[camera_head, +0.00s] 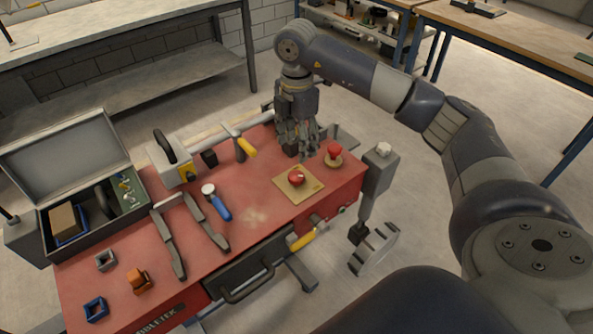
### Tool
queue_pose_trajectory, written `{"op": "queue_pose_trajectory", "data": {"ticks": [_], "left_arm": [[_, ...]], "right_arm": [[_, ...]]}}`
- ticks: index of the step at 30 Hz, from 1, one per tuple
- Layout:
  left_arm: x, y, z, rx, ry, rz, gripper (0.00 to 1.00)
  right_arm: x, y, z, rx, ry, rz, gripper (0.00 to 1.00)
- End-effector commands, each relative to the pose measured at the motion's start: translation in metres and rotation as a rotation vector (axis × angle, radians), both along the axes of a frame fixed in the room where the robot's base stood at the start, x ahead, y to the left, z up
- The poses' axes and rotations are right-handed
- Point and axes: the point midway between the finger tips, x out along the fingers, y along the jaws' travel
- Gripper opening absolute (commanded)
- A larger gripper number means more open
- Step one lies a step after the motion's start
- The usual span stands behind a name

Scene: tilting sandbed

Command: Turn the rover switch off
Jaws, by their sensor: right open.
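A red knob or button (296,176) sits on a flat tan square plate (287,187) near the right part of the red tabletop. A second red knob (334,150) on a round tan base stands to its right, near the table's right edge. I cannot tell which of these is the rover switch, nor its on or off position. My right gripper (300,148) is open and points down, just behind the plate and to the left of the second knob. It appears empty and apart from both knobs. My left gripper is out of view.
The red table (251,215) bears a blue-handled tool (220,208), large grey tongs (170,245), a yellow-handled clamp (244,147), a white device (170,165) and an open grey case (90,225). Small orange and blue parts lie at front left. A grey column stands off the right edge.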

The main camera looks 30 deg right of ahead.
Motion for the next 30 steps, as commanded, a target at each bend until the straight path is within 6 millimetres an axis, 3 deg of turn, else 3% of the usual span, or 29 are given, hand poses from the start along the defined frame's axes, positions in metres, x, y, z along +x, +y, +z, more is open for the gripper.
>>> {"op": "queue_pose_trajectory", "data": {"ticks": [16,22,30], "left_arm": [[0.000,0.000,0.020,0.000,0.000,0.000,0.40],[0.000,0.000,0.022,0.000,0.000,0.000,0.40],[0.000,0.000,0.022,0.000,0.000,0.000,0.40]], "right_arm": [[-0.001,0.002,-0.089,0.004,0.004,0.003,0.56],[-0.001,0.001,-0.104,0.004,0.001,0.003,0.56],[-0.001,0.002,-0.106,0.004,0.001,0.004,0.56]]}}
